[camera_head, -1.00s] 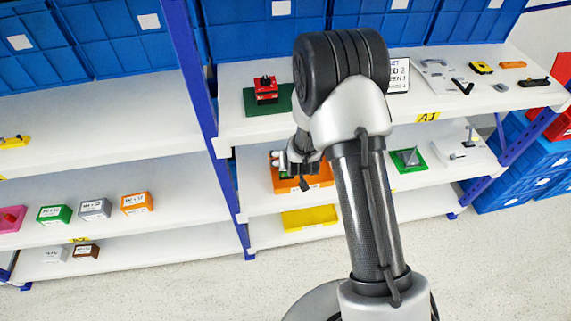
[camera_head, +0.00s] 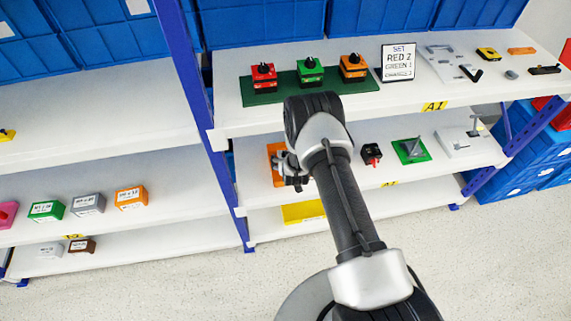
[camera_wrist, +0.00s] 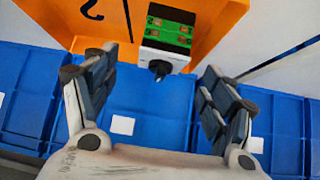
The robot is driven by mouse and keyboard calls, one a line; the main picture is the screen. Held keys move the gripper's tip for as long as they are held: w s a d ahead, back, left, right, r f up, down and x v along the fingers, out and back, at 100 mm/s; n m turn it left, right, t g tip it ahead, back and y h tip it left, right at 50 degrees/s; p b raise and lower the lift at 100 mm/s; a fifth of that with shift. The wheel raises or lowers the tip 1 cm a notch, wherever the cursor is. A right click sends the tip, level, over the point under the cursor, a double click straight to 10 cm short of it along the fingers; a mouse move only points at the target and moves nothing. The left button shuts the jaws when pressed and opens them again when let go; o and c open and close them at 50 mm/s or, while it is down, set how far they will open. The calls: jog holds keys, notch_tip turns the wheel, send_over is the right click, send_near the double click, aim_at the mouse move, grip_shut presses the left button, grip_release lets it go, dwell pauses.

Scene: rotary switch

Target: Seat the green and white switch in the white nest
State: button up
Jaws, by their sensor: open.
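The green and white switch (camera_wrist: 167,42) shows at the top of the wrist view. It has a green section with brass-coloured terminals, a white body, and a black knob pointing toward me. It lies against an orange holder (camera_wrist: 212,22) marked with a "2". My gripper (camera_wrist: 158,66) is open, with one finger on each side below the switch and clear gaps to it. In the head view my gripper (camera_head: 288,166) is at the middle shelf, in front of the orange holder (camera_head: 275,152), and the switch is hidden. I cannot identify the white nest with certainty; a white block (camera_head: 455,144) stands at right on that shelf.
Red (camera_head: 263,76), green (camera_head: 311,71) and orange (camera_head: 353,67) switches stand on a green mat (camera_head: 290,94) above, beside a sign (camera_head: 398,62). A black and red part (camera_head: 371,154) and a green plate (camera_head: 409,152) are right of my arm.

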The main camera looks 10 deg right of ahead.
jog(key=b+x, duration=0.1)
jog(key=x, duration=0.2)
jog(key=b+x, duration=0.2)
jog(key=x, duration=0.2)
jog(key=shift+w+a+r, duration=0.1)
jog(key=shift+w+r, duration=0.15)
jog(key=shift+r, duration=0.1)
jog(key=shift+c, duration=0.3)
jog(key=c, duration=1.2)
